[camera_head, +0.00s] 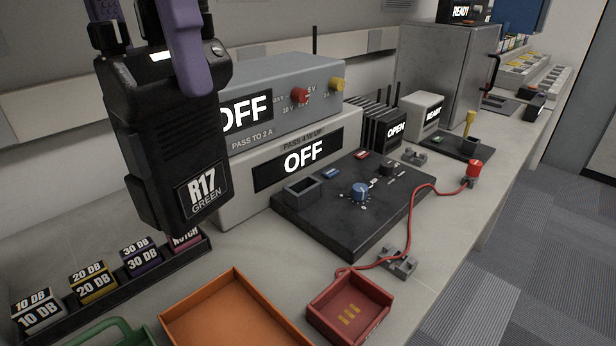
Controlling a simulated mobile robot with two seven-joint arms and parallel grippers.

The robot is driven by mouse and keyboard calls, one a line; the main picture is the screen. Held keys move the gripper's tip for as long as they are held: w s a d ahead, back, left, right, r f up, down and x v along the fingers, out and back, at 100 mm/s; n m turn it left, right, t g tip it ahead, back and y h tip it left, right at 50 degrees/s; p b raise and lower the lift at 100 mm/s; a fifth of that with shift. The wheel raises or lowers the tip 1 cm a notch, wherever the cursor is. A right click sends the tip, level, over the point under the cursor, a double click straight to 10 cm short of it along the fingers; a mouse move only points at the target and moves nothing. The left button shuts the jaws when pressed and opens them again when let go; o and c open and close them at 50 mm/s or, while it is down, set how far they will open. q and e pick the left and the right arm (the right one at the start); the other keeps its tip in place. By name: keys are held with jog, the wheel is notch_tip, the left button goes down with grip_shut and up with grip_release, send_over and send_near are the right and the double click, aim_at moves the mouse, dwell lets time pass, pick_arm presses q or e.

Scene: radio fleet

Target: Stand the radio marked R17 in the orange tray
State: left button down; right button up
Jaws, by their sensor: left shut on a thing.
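A black handheld radio (165,140), marked R17 GREEN on a label low on its front, hangs upright and slightly tilted at the left of the head view. My left gripper (165,50) is shut on its upper part. A purple finger shows across the radio's top. The orange tray (240,318) lies below and to the right of the radio, cut off by the bottom edge. It looks empty in the part that shows. The radio is above the bench, apart from the tray. My right gripper is not in view.
A red tray (350,310) with yellow strips is at the right.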

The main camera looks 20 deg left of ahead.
pick_arm(q)
jog(key=shift+a+f+n, duration=0.15)
jog(key=shift+f+n, duration=0.05)
jog(key=shift+n, duration=0.3)
jog(key=shift+f+n, duration=0.3)
notch_tip(320, 180, down, 19)
jog(key=b, duration=0.2)
jog(key=shift+f, duration=0.2)
jog(key=shift+f+b, duration=0.15)
jog(key=shift+b, duration=0.2)
grip_release()
